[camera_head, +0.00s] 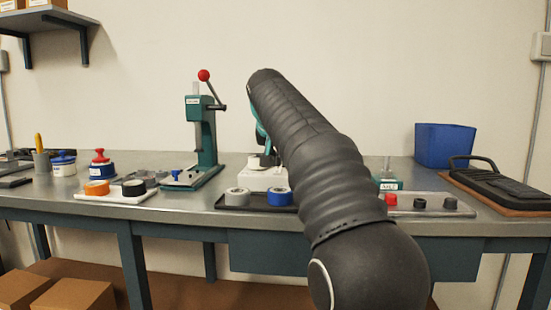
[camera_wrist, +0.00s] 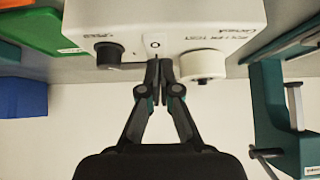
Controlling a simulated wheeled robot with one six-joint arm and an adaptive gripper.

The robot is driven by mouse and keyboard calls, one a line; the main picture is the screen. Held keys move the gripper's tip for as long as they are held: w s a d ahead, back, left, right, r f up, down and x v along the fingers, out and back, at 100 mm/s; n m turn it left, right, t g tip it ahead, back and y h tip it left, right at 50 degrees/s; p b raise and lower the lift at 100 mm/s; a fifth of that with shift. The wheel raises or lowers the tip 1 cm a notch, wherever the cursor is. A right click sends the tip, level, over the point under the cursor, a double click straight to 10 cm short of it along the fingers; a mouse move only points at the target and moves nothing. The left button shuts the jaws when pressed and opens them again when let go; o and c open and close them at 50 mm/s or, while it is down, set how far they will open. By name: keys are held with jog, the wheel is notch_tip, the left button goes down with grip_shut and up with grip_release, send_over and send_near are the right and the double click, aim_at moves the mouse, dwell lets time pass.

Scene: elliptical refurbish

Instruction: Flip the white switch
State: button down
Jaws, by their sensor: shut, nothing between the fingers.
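A white box-shaped device (camera_wrist: 215,17) with upside-down printing fills the top of the wrist view. Its front has a small white switch (camera_wrist: 155,43) marked with a circle, a black knob (camera_wrist: 109,54) to the left and a white round knob (camera_wrist: 203,66) to the right. My gripper (camera_wrist: 159,68) is shut and empty, its fingertips at the switch and partly covering it. I cannot tell whether they touch it. In the head view the white device (camera_head: 264,179) is partly hidden behind my arm, and my gripper is hidden.
The metal bench (camera_head: 215,213) holds a green press (camera_head: 203,140) with a red-tipped lever to the left. A dark tray (camera_head: 255,208) with rolls lies in front of the device. A blue bin (camera_head: 443,145) and black case (camera_head: 497,185) stand to the right.

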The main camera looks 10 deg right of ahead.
aim_at(275, 172)
jog(key=r+p, duration=0.1)
jog(key=r, duration=0.1)
jog(key=r+p, duration=0.2)
jog(key=shift+s+a+p, duration=0.1)
jog(key=shift+s+p, duration=0.1)
jog(key=shift+p, duration=0.1)
jog(key=s+a+r, duration=0.2)
jog(key=s+r, duration=0.3)
jog(key=s, duration=0.2)
jog(key=shift+s+a+r, duration=0.2)
jog(key=shift+s+r, duration=0.1)
jog(key=shift+s, duration=0.05)
jog(key=s+d+f+n+g+y, duration=0.1)
jog(key=s+f, duration=1.5)
jog(key=f, duration=0.1)
jog(key=s+d+f+n+g+y, duration=0.1)
jog(key=s+d+f+n, duration=0.1)
jog(key=s+f, duration=1.4)
jog(key=shift+s+f+n+y, duration=0.3)
jog(key=shift+s+f, duration=0.05)
jog(key=shift+f, duration=0.35)
